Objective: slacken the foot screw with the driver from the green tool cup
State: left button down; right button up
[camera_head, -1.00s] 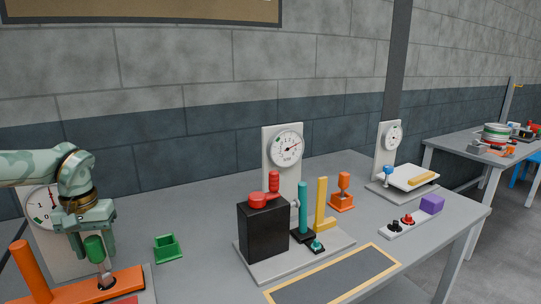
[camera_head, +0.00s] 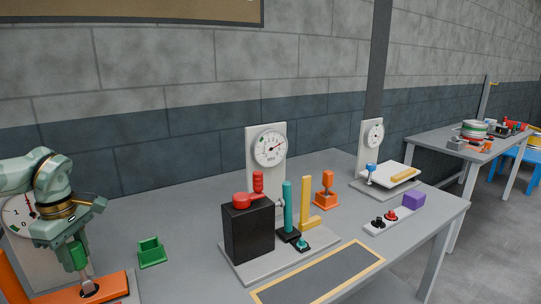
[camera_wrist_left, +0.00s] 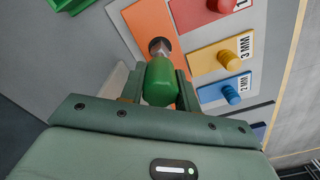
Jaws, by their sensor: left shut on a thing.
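My left gripper (camera_head: 72,256) is shut on the green handle of the driver (camera_head: 78,258). The driver leans a little, with its metal shaft pointing down to the dark round foot screw (camera_head: 90,290) on the orange base. In the left wrist view the driver's green handle (camera_wrist_left: 160,82) sits between the fingers, and its shaft end meets the foot screw (camera_wrist_left: 158,45); exact seating is hidden. The green tool cup (camera_head: 151,254) stands empty on the bench, right of the gripper. My right gripper is out of view.
A dial gauge panel (camera_head: 20,222) stands behind my left arm. The wrist view shows coloured blocks with knobs, including a yellow 3 MM block (camera_wrist_left: 222,55), beside the orange base. A black box (camera_head: 248,232) with a red top stands right of the cup.

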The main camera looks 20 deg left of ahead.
pick_arm(q)
jog(key=shift+n, duration=0.4)
jog(key=c, duration=1.4)
grip_release()
jog(key=shift+n, duration=1)
jog(key=o, duration=0.5)
jog(key=shift+c, duration=0.2)
